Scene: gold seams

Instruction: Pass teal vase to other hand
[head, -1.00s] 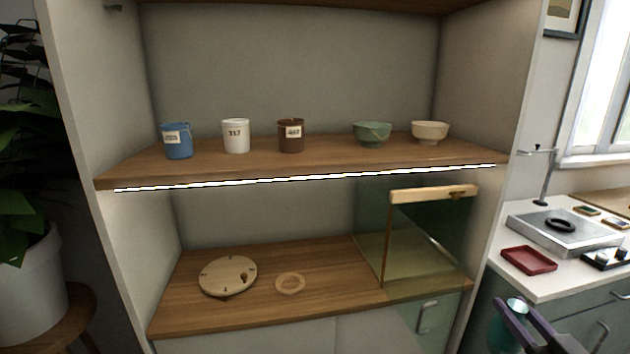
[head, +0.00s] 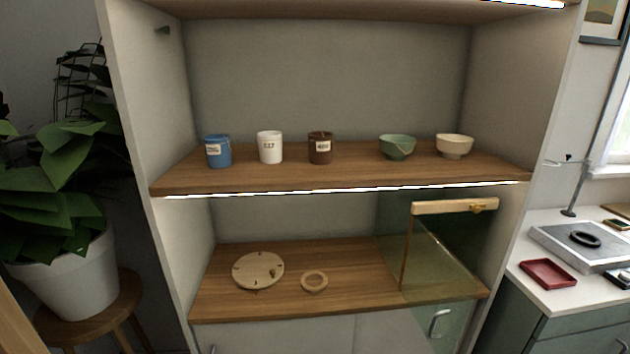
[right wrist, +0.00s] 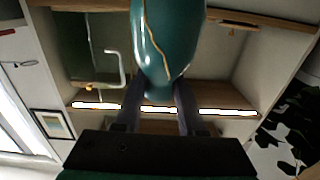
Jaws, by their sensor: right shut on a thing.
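The teal vase (right wrist: 168,45) is glossy with a gold seam down its side. It shows large at the top middle of the right wrist view, and its upper part is cut off by the frame edge. My right gripper (right wrist: 160,95) is shut on the vase, with one dark finger on each side of its narrow end. The head view shows neither the vase nor either gripper. My left gripper is in neither view.
A shelf (head: 340,180) holds a blue jar (head: 218,152), a white jar (head: 270,148), a brown jar (head: 320,149), a green bowl (head: 397,147) and a cream bowl (head: 454,146). Below are a wooden disc (head: 258,270), a ring (head: 314,290) and a glass case (head: 440,260). A potted plant (head: 75,275) stands left.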

